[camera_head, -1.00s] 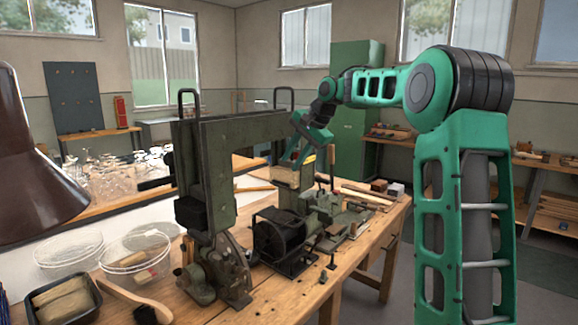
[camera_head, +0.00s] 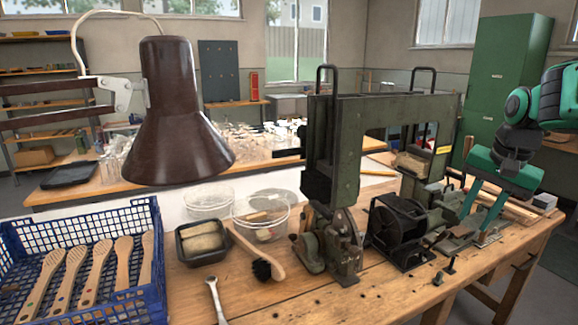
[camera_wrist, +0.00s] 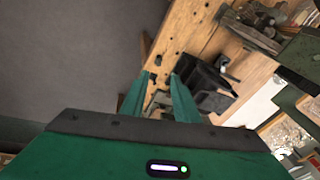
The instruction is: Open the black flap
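The green-grey tufting machine (camera_head: 345,150) stands on the wooden bench. A black boxy unit with a round drum (camera_head: 400,222) sits at its foot, and a black boxy part also shows in the wrist view (camera_wrist: 207,88). I cannot tell for sure which black part is the flap, or whether it is open. My gripper (camera_head: 476,228) is to the right of the drum unit, pointing down over the machine's right-hand base. Its two green fingers are apart with nothing seen between them; they also show in the wrist view (camera_wrist: 158,78).
A brown lamp (camera_head: 178,110) hangs at the left over a blue crate (camera_head: 150,255) of wooden brush bodies. A black tray (camera_head: 202,255), a brush (camera_head: 262,262) and clear round tubs (camera_head: 262,232) lie left of the machine. The bench front (camera_head: 390,290) is mostly clear.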

